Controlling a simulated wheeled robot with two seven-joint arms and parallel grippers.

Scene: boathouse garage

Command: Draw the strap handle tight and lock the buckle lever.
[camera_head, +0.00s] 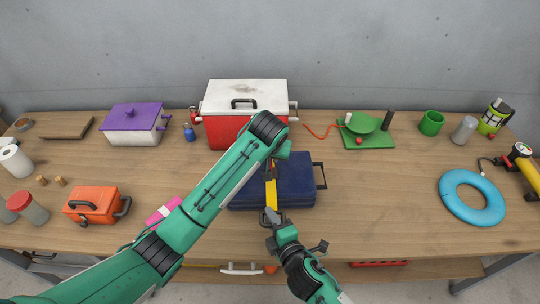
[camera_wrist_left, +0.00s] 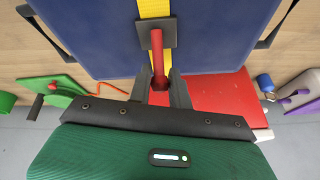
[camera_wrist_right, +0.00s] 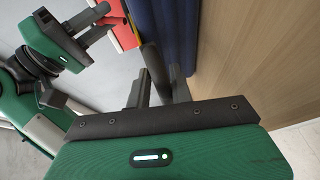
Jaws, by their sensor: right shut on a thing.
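The blue case (camera_head: 300,180) lies on the workbench with a yellow strap (camera_head: 271,194) across it. In the left wrist view, the strap (camera_wrist_left: 154,8) runs into a dark buckle plate (camera_wrist_left: 155,33) with a red lever (camera_wrist_left: 157,55) standing out from it. My left gripper (camera_head: 270,175) is over the case. In its own view, its fingers (camera_wrist_left: 160,85) are apart, one on each side of the lever's end. My right gripper (camera_head: 272,216) is at the case's front side, shut on a dark handle (camera_wrist_right: 151,62) at the strap's front end; the fingers partly hide it.
A red cooler (camera_head: 231,133) stands behind the case. A pink-and-white item (camera_head: 163,210) and an orange toolbox (camera_head: 94,205) are to the left. A green tray (camera_head: 367,140) and blue ring (camera_head: 471,197) are to the right. Bench between case and ring is clear.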

